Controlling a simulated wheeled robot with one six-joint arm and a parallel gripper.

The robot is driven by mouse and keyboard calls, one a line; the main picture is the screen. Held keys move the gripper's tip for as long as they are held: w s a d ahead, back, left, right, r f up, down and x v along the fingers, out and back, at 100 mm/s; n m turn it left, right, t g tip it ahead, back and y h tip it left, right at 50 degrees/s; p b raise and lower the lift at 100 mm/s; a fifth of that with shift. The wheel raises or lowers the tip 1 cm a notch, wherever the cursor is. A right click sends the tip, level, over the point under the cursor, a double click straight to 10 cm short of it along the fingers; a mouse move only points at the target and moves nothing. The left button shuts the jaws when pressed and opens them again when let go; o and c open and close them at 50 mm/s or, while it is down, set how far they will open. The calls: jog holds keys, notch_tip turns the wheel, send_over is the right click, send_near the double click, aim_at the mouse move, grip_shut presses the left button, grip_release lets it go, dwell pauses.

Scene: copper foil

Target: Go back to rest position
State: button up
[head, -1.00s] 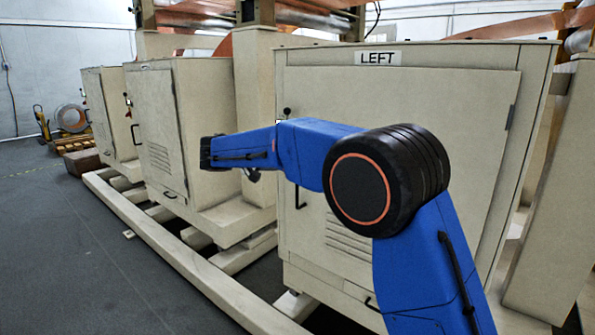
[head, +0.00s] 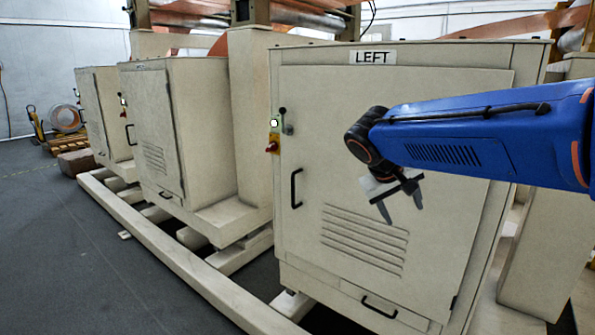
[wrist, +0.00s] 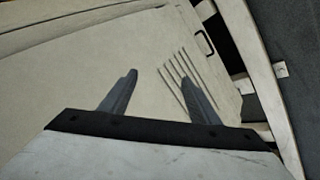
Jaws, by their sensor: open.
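My gripper (head: 402,202) is open and empty in the head view, in front of the beige cabinet door (head: 450,120) marked LEFT. Its fingers point downward. My blue arm reaches in from the right edge. In the wrist view the two grey fingers of my gripper (wrist: 158,95) are spread apart with nothing between them. The cabinet's slotted vents (wrist: 178,75) show beyond the fingers. I cannot tell the exact gap between the fingers and the door.
The LEFT cabinet has a black door handle (head: 296,188) and a red and yellow switch (head: 272,143). More beige cabinets (head: 150,130) stand to the left on a pale base rail (head: 165,255). Open dark floor (head: 70,260) lies at lower left.

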jog(key=s+d+f+y, duration=0.1)
jog(key=s+f, duration=0.3)
jog(key=s, duration=0.5)
jog(key=s+d+f+m+y, duration=0.1)
jog(key=s+f+y, duration=0.1)
jog(key=s+f, duration=0.3)
jog(key=s+d+f+y, duration=0.1)
jog(key=s+f, duration=0.4)
jog(key=s, duration=0.8)
jog(key=shift+d+y, duration=0.15)
jog(key=shift+y, duration=0.65)
